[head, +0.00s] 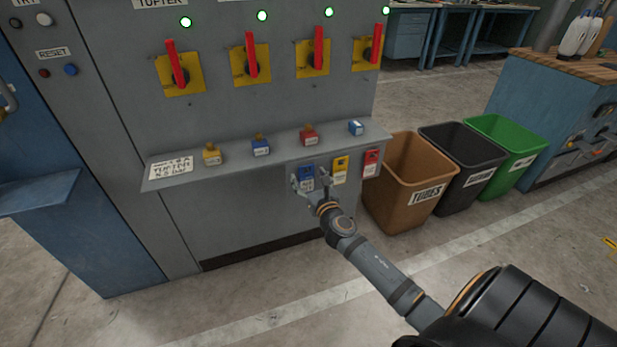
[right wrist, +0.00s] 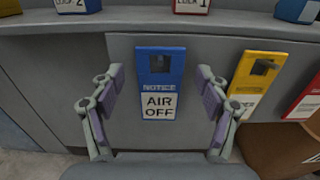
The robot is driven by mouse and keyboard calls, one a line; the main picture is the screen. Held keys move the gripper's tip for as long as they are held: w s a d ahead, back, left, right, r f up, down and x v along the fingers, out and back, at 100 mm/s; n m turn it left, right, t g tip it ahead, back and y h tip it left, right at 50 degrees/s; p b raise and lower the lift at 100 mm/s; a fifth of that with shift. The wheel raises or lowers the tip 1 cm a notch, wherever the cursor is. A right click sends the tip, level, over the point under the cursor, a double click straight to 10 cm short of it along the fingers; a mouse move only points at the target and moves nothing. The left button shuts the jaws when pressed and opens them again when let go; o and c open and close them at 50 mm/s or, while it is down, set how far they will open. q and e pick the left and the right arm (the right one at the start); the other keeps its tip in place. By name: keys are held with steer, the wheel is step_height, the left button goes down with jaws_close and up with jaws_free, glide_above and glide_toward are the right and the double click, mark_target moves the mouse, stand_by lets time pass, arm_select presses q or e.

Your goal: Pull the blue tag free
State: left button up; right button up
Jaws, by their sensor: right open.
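The blue tag (head: 306,172) hangs on the grey panel below the shelf of the machine. In the right wrist view the blue tag (right wrist: 160,65) is upright, with a dark slot near its top and a white label reading "NOTICE AIR OFF". My right gripper (head: 313,186) is in front of it. In the right wrist view its open fingers (right wrist: 158,90) stand on either side of the tag, with gaps left and right and nothing between them but the tag behind. How far the fingertips are from the panel is hard to tell. My left gripper is not in view.
A yellow tag (head: 340,168) and a red tag (head: 371,162) hang to the right. Several padlocks sit on the shelf (head: 228,158) above, beside a written card (head: 171,168). Brown (head: 408,185), black (head: 462,165) and green (head: 507,145) bins stand at right.

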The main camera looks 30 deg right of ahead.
steer(key=shift+w+d, duration=0.1)
steer(key=shift+w, duration=0.25)
steer(key=c, duration=1.3)
